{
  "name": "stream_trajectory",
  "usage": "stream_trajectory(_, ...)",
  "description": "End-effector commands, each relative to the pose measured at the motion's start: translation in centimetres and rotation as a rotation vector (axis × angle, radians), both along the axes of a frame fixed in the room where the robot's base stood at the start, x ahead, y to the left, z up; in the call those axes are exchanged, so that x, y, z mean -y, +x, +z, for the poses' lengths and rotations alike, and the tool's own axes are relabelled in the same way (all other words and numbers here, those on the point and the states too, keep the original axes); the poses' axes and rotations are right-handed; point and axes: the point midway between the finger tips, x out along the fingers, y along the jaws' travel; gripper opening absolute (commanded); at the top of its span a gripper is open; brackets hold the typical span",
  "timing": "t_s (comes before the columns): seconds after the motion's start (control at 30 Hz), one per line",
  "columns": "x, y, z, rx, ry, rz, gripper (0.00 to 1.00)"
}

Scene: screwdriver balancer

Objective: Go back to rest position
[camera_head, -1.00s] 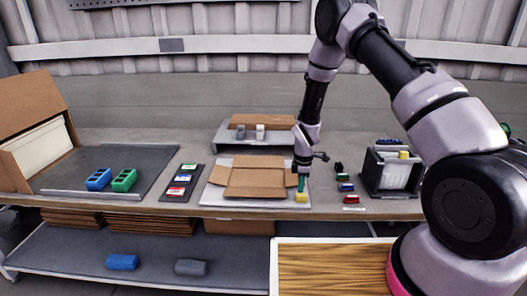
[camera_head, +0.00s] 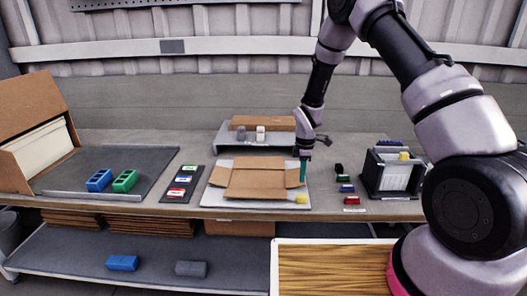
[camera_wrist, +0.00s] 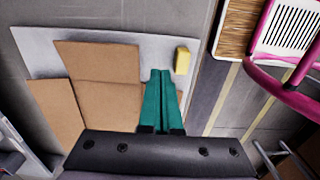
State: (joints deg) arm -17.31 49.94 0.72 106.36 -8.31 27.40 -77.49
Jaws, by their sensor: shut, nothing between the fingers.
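My gripper (camera_head: 303,171) has teal fingers and points down above the right side of the cardboard box on the bench. In the wrist view my gripper (camera_wrist: 162,75) shows its two fingers together with nothing between them. A yellow block (camera_head: 301,199) lies on the white board's front right corner, below and apart from the fingers. The yellow block also shows in the wrist view (camera_wrist: 182,61), just beyond the fingertips. The open, flattened cardboard box (camera_head: 256,178) lies on the white board (camera_head: 240,204).
Small coloured blocks, one of them red (camera_head: 351,200), lie to the right, beside a black-framed bin (camera_head: 390,175). A dark tray (camera_head: 183,184) with several labelled items lies left. Blue (camera_head: 99,180) and green (camera_head: 124,181) blocks sit farther left. A grey raised stand (camera_head: 225,138) is behind the box.

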Motion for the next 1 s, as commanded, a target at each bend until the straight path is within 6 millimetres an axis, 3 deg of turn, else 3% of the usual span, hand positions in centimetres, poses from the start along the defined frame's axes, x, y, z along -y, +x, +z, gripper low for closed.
stream_trajectory(0.4,0.0,0.0,0.8,0.001,0.000,-0.001,0.00)
stream_trajectory(0.53,0.4,0.3,3.0,0.019,0.008,-0.052,0.00)
stream_trajectory(0.67,1.6,0.6,8.7,0.062,0.033,-0.197,0.00)
stream_trajectory(0.77,2.9,0.2,14.2,0.100,0.062,-0.350,0.00)
stream_trajectory(1.0,6.2,-3.2,26.0,0.178,0.157,-0.719,0.00)
